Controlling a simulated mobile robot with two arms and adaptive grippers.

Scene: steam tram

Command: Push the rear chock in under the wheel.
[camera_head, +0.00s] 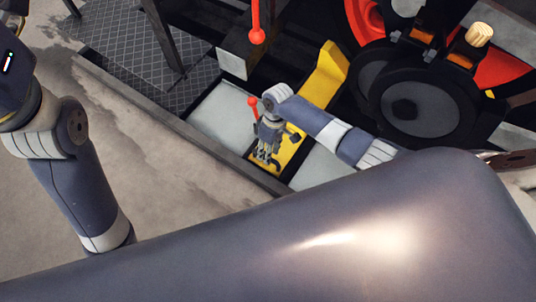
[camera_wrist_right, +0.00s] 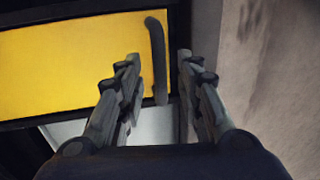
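A long yellow piece, which I take for the chock (camera_head: 323,80), runs slantwise in the head view. Its far end rises near the dark wheel (camera_head: 415,103), and its near end lies between two pale plates. My right arm crosses over its middle and hides part of it. My right gripper (camera_head: 265,158) points down over the near end. In the right wrist view, the yellow surface (camera_wrist_right: 70,60) fills the left, with a dark bar handle (camera_wrist_right: 157,60) at its right end. The right gripper's fingers (camera_wrist_right: 158,62) are apart, one to each side of the handle; contact is unclear. My left gripper is out of view.
Levers with red knobs (camera_head: 256,37) (camera_head: 253,101) stand beside the right gripper. A grey kerb edge (camera_head: 185,127) runs along the near side. A chequered metal plate (camera_head: 130,35) lies at upper left. The concrete floor (camera_head: 190,205) is clear.

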